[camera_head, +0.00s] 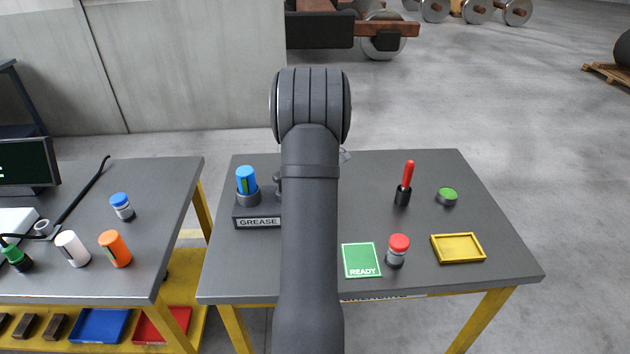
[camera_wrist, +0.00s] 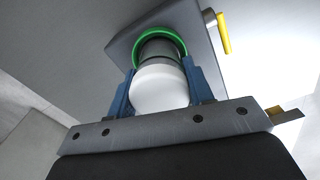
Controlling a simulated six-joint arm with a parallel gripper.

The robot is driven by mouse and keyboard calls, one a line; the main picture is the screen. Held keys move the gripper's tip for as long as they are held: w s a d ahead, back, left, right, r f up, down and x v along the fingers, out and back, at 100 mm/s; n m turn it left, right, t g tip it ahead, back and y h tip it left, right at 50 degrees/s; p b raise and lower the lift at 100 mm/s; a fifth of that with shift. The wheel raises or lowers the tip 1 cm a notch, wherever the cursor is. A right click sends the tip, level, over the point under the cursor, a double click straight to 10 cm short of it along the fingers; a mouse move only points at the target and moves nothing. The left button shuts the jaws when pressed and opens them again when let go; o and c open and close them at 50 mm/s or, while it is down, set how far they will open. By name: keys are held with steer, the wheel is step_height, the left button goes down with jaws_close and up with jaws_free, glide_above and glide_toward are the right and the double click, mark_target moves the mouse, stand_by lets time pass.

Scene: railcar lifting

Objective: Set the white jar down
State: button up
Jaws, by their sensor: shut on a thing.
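The white jar (camera_wrist: 160,88) is between the two blue fingers of my gripper (camera_wrist: 158,95) in the wrist view. The gripper is shut on it, with a finger against each side. A dark cylindrical part (camera_wrist: 160,48) and a green ring (camera_wrist: 158,34) show just beyond the white part, in front of a grey block (camera_wrist: 192,30). I cannot tell whether the jar touches that block. In the head view my arm hides the gripper and the held jar.
On the main table (camera_head: 370,190) stand a GREASE holder (camera_head: 257,222) with a blue cylinder (camera_head: 246,181), a red-handled tool (camera_head: 406,182), a green button (camera_head: 447,195), a red-capped jar (camera_head: 397,249), a READY card (camera_head: 361,260) and a yellow tray (camera_head: 458,248). The left table (camera_head: 165,190) holds several containers.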

steer(key=o, duration=1)
steer(key=shift+f, duration=0.15)
step_height(320, 180, up, 12)
steer(key=shift+r, duration=0.2)
step_height(320, 180, down, 13)
steer(key=shift+r, duration=2.25)
steer(key=shift+f, duration=0.1)
